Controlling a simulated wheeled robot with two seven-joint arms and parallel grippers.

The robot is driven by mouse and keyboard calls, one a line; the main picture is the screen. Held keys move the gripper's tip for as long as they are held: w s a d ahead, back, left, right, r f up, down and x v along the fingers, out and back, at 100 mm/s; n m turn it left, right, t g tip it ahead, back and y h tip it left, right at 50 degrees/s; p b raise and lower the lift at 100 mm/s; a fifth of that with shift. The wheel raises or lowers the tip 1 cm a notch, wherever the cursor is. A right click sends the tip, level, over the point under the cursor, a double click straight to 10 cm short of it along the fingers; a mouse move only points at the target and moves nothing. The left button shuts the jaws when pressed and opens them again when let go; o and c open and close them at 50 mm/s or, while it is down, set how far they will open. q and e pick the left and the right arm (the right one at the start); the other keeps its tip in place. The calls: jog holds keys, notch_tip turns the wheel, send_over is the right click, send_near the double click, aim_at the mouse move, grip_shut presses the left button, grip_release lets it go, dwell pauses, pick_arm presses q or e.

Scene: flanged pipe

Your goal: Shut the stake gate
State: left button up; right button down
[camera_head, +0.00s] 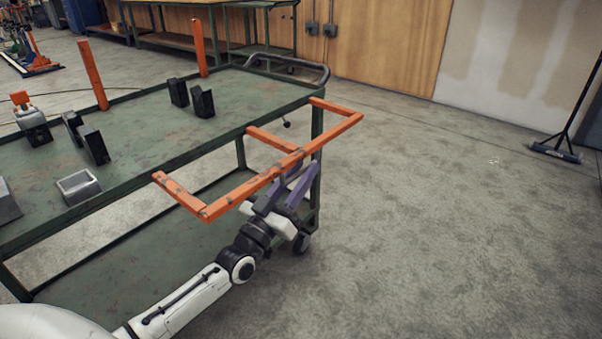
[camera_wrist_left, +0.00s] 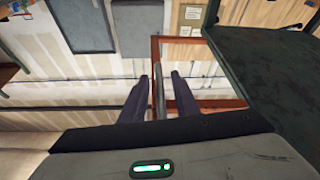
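The stake gate (camera_head: 262,184), a worn orange frame with a long outer rail and shorter crossbars, sticks out flat from the near right side of the green cart (camera_head: 228,142). My left gripper (camera_head: 284,180) is at the outer rail, its purple fingers partly hidden by it. In the left wrist view the gate's reddish frame (camera_wrist_left: 212,104) lies beyond the fingers (camera_wrist_left: 160,85). The fingers stand apart, with a dark bar between them and visible gaps on both sides. I cannot tell whether either finger touches the gate. My right gripper is out of view.
Two orange posts (camera_head: 93,75) (camera_head: 200,50) stand upright along the cart's far side. Several dark blocks (camera_head: 203,102) and a grey open box (camera_head: 78,187) sit on its top. A handle (camera_head: 300,66) rises at the far end.

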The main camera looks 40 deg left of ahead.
pick_arm(q)
grip_shut()
